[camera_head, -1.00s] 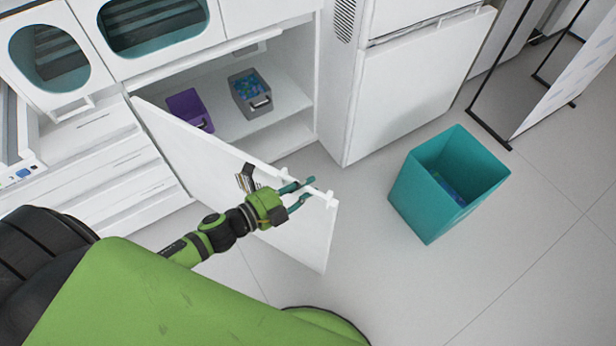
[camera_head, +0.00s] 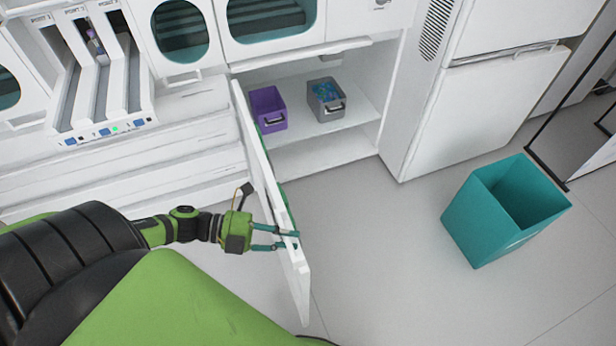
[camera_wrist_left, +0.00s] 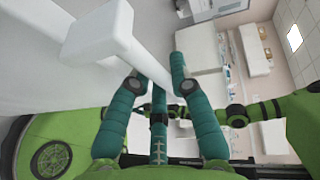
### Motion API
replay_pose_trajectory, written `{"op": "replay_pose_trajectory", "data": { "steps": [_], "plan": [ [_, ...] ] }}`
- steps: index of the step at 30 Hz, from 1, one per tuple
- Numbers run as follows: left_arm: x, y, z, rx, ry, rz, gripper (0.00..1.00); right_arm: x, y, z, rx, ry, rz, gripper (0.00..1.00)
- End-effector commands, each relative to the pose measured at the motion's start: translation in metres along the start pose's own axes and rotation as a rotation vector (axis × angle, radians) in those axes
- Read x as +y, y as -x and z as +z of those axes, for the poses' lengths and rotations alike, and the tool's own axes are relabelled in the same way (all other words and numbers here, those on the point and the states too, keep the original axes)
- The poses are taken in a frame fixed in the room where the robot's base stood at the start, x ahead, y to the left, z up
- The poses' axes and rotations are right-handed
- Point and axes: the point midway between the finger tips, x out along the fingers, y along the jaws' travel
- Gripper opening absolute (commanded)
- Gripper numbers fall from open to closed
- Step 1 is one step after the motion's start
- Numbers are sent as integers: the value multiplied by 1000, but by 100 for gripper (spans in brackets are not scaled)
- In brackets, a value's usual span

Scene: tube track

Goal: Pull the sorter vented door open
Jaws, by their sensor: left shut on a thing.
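The sorter door (camera_head: 262,180) is a white panel, swung wide open and seen nearly edge-on in the head view. My left gripper (camera_head: 291,240) is at its free edge, shut on the door's white handle. In the left wrist view the white handle bar (camera_wrist_left: 150,62) passes between the teal fingers of my left gripper (camera_wrist_left: 160,85). No vents show on the door from this angle. My right gripper is not in view.
The open compartment holds a purple bin (camera_head: 268,107) and a grey bin (camera_head: 326,100) on a shelf (camera_head: 350,118). A teal waste bin (camera_head: 475,220) stands on the floor to the right. The floor between door and bin is clear. A white fridge-like cabinet (camera_head: 480,110) stands beside the compartment.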

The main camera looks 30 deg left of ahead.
Motion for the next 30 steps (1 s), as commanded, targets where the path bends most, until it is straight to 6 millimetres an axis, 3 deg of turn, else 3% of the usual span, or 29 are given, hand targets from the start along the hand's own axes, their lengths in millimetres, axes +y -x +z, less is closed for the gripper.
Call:
{"op": "replay_pose_trajectory", "data": {
  "steps": [6,12,29,30],
  "plan": [
    [7,35,-10,66,-10,6,0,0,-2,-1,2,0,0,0],
    [10,54,-15,101,-17,6,0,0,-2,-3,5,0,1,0],
    [11,61,-16,117,-23,6,0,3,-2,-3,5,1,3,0],
    [11,61,-16,116,-23,6,29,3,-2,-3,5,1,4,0]
  ]
}}
